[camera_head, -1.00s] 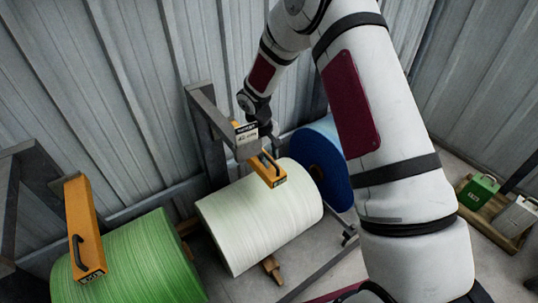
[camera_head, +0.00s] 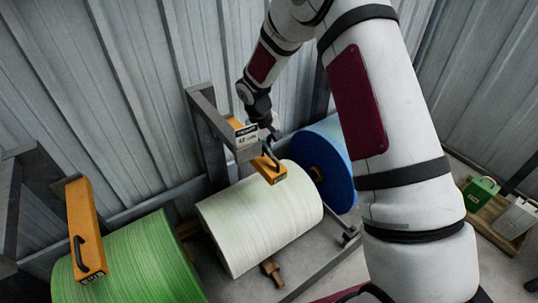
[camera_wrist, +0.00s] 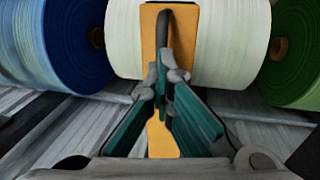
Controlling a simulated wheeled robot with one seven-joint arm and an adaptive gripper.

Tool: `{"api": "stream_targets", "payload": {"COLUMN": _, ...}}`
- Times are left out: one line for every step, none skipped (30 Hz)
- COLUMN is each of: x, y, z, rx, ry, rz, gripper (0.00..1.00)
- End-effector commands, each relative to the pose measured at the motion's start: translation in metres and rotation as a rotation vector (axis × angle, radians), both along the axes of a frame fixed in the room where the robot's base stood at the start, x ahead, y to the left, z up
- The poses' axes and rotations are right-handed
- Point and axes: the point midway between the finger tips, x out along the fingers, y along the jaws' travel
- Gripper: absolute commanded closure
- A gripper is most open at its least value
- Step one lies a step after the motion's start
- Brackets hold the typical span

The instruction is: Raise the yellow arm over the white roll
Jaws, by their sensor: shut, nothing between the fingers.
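The white roll (camera_head: 250,225) lies on its stand between the green and blue rolls; it fills the top middle of the wrist view (camera_wrist: 120,40). The yellow arm (camera_head: 272,176) is down, its end over the top of the white roll. In the wrist view the yellow arm (camera_wrist: 150,35) runs up the middle with a dark handle (camera_wrist: 163,20) on it. My gripper (camera_head: 268,148) is at the yellow arm, beside the handle. In the wrist view its teal fingers (camera_wrist: 166,78) are together with nothing between them, overlapping the handle's near end; contact cannot be told.
A green roll (camera_head: 140,255) with its own yellow arm (camera_head: 84,225) stands at left. A blue roll (camera_head: 335,165) is just right of the white one. A grey post with a small label (camera_head: 246,134) stands close to my gripper. Green and grey boxes (camera_head: 481,190) sit at far right.

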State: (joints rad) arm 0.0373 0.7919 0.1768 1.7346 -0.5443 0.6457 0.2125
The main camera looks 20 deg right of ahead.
Motion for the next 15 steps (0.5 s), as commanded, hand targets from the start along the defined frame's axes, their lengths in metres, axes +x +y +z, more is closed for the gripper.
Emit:
{"api": "stream_targets", "payload": {"x": -0.0007, "y": -0.0008, "z": -0.002, "rx": -0.001, "ry": 0.003, "rz": -0.001, "gripper": 0.87}}
{"api": "stream_targets", "payload": {"x": -0.0007, "y": -0.0008, "z": -0.0022, "rx": -0.001, "ry": 0.003, "rz": -0.002, "gripper": 0.81}}
{"api": "stream_targets", "payload": {"x": -0.0007, "y": -0.0007, "z": -0.0024, "rx": 0.0, "ry": 0.003, "rz": -0.001, "gripper": 0.72}}
{"api": "stream_targets", "payload": {"x": -0.0007, "y": -0.0007, "z": -0.0025, "rx": 0.0, "ry": 0.003, "rz": -0.001, "gripper": 0.7}}
{"api": "stream_targets", "payload": {"x": -0.0007, "y": -0.0007, "z": -0.0026, "rx": 0.0, "ry": 0.003, "rz": -0.001, "gripper": 0.7}}
{"api": "stream_targets", "payload": {"x": -0.0007, "y": -0.0007, "z": -0.0026, "rx": 0.0, "ry": 0.003, "rz": -0.001, "gripper": 0.7}}
{"api": "stream_targets", "payload": {"x": -0.0007, "y": -0.0006, "z": -0.0027, "rx": 0.0, "ry": 0.003, "rz": -0.001, "gripper": 0.7}}
{"api": "stream_targets", "payload": {"x": -0.0007, "y": -0.0006, "z": -0.0027, "rx": 0.0, "ry": 0.003, "rz": -0.001, "gripper": 0.7}}
{"api": "stream_targets", "payload": {"x": -0.0008, "y": -0.0005, "z": -0.0028, "rx": 0.0, "ry": 0.003, "rz": -0.001, "gripper": 0.7}}
{"api": "stream_targets", "payload": {"x": -0.0008, "y": -0.0005, "z": -0.0029, "rx": 0.0, "ry": 0.003, "rz": -0.001, "gripper": 0.7}}
{"api": "stream_targets", "payload": {"x": -0.0008, "y": -0.0005, "z": -0.0029, "rx": 0.0, "ry": 0.003, "rz": -0.001, "gripper": 0.7}}
{"api": "stream_targets", "payload": {"x": -0.0008, "y": -0.0005, "z": -0.0026, "rx": 0.0, "ry": 0.003, "rz": -0.001, "gripper": 0.7}}
{"api": "stream_targets", "payload": {"x": -0.0008, "y": -0.0002, "z": -0.002, "rx": 0.0, "ry": 0.003, "rz": -0.001, "gripper": 0.7}}
{"api": "stream_targets", "payload": {"x": -0.0007, "y": -0.0001, "z": -0.0008, "rx": 0.0, "ry": 0.003, "rz": -0.001, "gripper": 0.7}}
{"api": "stream_targets", "payload": {"x": -0.0007, "y": 0.0004, "z": 0.0015, "rx": 0.0, "ry": 0.002, "rz": 0.0, "gripper": 0.7}}
